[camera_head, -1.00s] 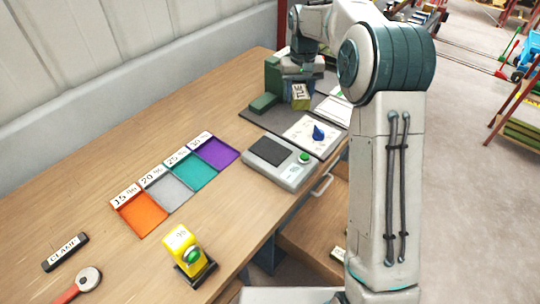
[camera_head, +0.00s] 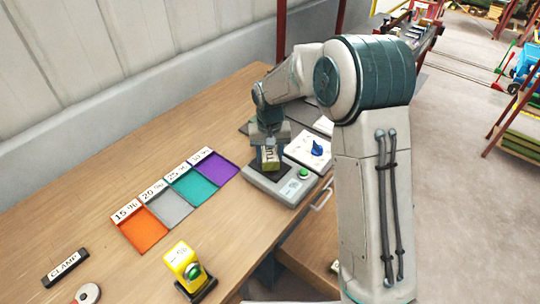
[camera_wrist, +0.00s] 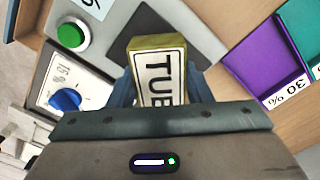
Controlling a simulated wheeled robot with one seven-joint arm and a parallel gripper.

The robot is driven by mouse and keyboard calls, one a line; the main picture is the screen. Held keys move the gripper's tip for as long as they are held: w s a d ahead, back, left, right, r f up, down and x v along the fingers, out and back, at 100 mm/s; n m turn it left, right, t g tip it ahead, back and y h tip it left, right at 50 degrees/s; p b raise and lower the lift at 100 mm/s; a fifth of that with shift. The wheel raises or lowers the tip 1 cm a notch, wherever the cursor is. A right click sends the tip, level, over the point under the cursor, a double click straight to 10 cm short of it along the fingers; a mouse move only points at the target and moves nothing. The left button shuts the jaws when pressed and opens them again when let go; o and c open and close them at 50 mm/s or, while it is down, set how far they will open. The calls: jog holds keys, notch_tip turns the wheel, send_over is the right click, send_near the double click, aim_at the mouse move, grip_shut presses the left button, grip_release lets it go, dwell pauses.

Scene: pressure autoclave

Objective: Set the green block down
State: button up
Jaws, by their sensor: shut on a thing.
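My gripper (camera_head: 268,146) is shut on the olive-green block (camera_head: 270,159), which bears a white label. The block is over the dark plate (camera_wrist: 200,38) of the grey weighing device (camera_head: 292,190). I cannot tell whether its underside touches the plate.
The device has a green button (camera_head: 304,173). A white panel with a blue knob (camera_head: 317,149) lies behind it. Orange (camera_head: 143,229), grey, teal and purple (camera_head: 216,166) trays line the table to the left. A yellow button box (camera_head: 183,261) stands nearer.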

jog(key=shift+f, duration=0.8)
jog(key=shift+f, duration=0.2)
jog(key=o, duration=1)
jog(key=shift+r, duration=0.1)
jog(key=shift+r, duration=0.1)
